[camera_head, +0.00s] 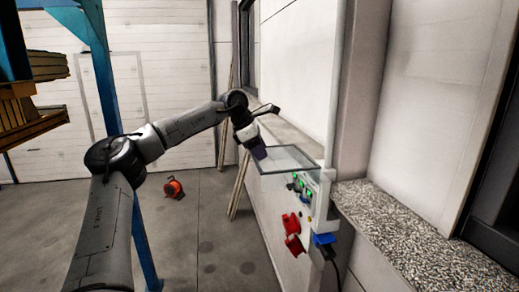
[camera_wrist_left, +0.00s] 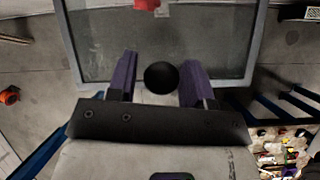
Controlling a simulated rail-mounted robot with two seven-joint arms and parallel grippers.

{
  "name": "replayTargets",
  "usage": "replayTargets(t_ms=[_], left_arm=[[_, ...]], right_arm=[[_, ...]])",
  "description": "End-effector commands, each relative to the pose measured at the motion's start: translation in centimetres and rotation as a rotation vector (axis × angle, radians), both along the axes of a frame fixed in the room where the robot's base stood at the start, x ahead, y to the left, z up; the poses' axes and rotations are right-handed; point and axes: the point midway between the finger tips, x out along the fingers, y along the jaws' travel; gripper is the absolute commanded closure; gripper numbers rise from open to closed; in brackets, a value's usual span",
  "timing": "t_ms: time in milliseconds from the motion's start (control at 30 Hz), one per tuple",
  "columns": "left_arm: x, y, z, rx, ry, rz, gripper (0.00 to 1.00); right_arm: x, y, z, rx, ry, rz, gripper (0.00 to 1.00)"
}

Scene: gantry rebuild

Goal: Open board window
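In the left wrist view the window (camera_wrist_left: 100,45) fills the space ahead of my fingers. My left gripper (camera_head: 259,152) is at the window's outer left edge; I cannot tell whether it touches. In the left wrist view its purple fingers (camera_wrist_left: 160,66) are spread apart, with a black round shape (camera_wrist_left: 161,77) between them. My right gripper is not in view.
Red sockets (camera_head: 292,232) and a blue plug (camera_head: 324,240) with a black cable are at the board's lower part. A speckled stone ledge (camera_head: 410,232) is at right. Wooden planks (camera_head: 238,186) lean on the wall. An orange reel (camera_head: 173,188) lies on the otherwise open floor.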

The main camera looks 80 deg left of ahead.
Motion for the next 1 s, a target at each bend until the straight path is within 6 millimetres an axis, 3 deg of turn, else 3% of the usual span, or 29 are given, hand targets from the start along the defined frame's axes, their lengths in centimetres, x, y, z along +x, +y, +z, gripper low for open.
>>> replayTargets(t_ms=[133,467,633,1000], left_arm=[[-0.1,0.0,0.1,0.0,-0.001,0.0,0.39],[-0.3,0.0,0.6,0.001,-0.001,0.0,0.39],[-1.5,0.0,2.6,0.002,-0.003,0.003,0.39],[-5.0,0.2,8.9,0.002,-0.001,0.002,0.39]], right_arm=[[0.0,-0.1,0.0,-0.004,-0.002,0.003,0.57],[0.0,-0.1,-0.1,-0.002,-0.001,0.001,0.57],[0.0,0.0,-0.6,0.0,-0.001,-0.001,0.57],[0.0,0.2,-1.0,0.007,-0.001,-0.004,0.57]])
